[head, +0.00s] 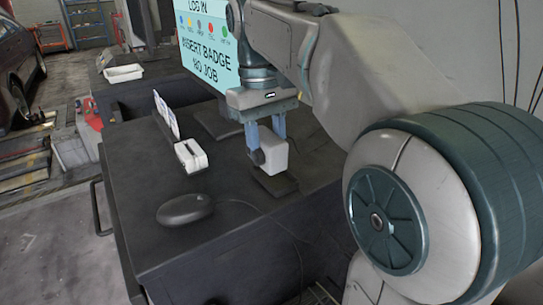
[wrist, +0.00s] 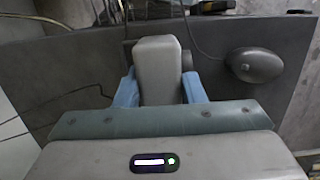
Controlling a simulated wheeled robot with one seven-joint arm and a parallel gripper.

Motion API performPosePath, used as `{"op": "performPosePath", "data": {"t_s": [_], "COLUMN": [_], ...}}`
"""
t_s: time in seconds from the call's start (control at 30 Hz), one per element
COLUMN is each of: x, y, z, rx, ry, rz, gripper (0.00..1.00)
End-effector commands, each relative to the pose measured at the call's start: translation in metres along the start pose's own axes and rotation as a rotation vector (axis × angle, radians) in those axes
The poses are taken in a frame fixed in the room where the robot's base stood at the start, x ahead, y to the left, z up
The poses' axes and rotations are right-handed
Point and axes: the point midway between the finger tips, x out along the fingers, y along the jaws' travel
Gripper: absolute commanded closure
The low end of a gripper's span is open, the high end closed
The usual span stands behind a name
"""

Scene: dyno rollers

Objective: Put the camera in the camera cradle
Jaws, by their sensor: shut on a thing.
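The camera (head: 275,155) is a pale grey block with a dark round lens on its left side. My gripper (head: 266,142) is shut on it, with one blue finger on each side. In the wrist view the camera (wrist: 158,72) stands upright between the fingers, its dark lens at the right. A flat dark pad (head: 279,187) lies on the cabinet top just below the camera; I cannot tell whether they touch. A white slotted holder (head: 190,155) stands to the left. I cannot tell for sure which of these is the cradle.
The dark cabinet top (head: 150,232) carries a black mouse (head: 185,208) with a cable near the front. An upright card (head: 165,115) stands behind the white holder. A monitor (head: 205,45) rises at the back. A white tray (head: 123,73) sits on another surface at far left.

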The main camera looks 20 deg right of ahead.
Motion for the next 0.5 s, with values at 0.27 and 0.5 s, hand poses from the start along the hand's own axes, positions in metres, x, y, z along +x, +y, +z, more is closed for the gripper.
{"op": "performPosePath", "data": {"t_s": [0.27,0.5], "x": [0.018,0.046], "y": [0.031,0.032], "z": [-0.025,-0.03], "rx": [0.0,-0.001], "ry": [0.0,-0.002], "rz": [0.0,-0.001], "gripper": [0.91,0.91]}}
